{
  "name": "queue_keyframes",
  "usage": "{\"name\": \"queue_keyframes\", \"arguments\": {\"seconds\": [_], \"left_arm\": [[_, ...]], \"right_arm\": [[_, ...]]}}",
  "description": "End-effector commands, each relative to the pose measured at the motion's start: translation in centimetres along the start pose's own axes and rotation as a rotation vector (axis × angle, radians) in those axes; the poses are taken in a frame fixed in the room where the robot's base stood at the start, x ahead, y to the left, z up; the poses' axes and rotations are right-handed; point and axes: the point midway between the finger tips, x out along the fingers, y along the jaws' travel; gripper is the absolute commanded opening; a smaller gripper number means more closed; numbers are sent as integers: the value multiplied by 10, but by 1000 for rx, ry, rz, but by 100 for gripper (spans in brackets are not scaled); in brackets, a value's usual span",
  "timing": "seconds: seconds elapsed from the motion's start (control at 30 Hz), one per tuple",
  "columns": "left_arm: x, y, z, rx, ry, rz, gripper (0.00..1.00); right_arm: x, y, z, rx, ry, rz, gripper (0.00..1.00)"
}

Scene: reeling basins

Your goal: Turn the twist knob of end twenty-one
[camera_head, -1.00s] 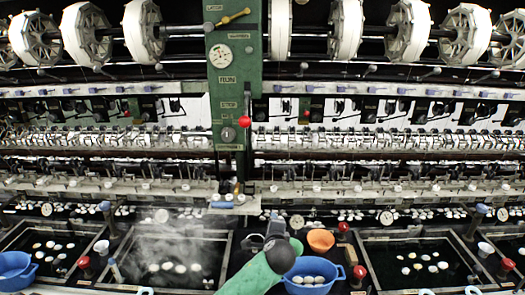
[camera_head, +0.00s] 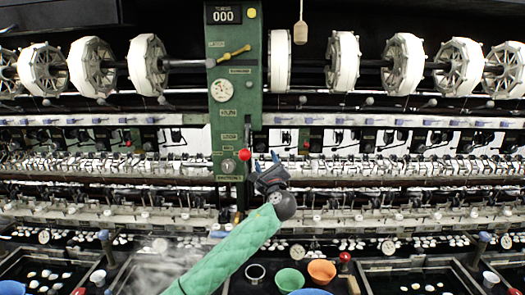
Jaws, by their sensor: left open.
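A row of small pale knobs (camera_head: 317,215) runs along the light rail across the machine, below the reeling gear. I cannot read any end numbers, so I cannot tell which knob belongs to end twenty-one. My left gripper (camera_head: 267,165) is raised in front of the green post, at the height of the red ball and just to its right. It is open, with nothing seen between its fingers. My green-sleeved left arm covers part of the rail left of centre. My right gripper is not in view.
The green post (camera_head: 223,125) carries a dial (camera_head: 221,91), a yellow-handled lever (camera_head: 234,52) and a red ball (camera_head: 245,155). White reels (camera_head: 343,62) turn above. Below stand an orange bowl (camera_head: 321,271), a mint bowl (camera_head: 289,279) and basins with cocoons (camera_head: 412,281).

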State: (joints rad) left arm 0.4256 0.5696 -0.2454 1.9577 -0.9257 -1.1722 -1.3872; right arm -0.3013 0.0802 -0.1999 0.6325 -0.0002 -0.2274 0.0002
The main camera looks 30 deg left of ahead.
Motion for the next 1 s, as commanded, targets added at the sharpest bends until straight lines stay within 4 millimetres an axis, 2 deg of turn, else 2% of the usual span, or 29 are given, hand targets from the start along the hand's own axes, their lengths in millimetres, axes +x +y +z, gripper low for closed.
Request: {"name": "queue_keyframes", "arguments": {"seconds": [0.03,0.2,0.4,0.8,0.87,1.0], "left_arm": [[9,-2,4,1,0,2,51],[34,-2,4,0,1,2,51],[52,-1,2,-1,1,1,51],[57,0,0,-2,2,1,51],[57,0,0,-2,2,1,41],[57,0,0,-2,2,1,13]], "right_arm": [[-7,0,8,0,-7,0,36],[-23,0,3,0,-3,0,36],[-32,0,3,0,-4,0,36],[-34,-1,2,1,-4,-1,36],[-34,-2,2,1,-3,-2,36],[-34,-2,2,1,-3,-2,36]]}}
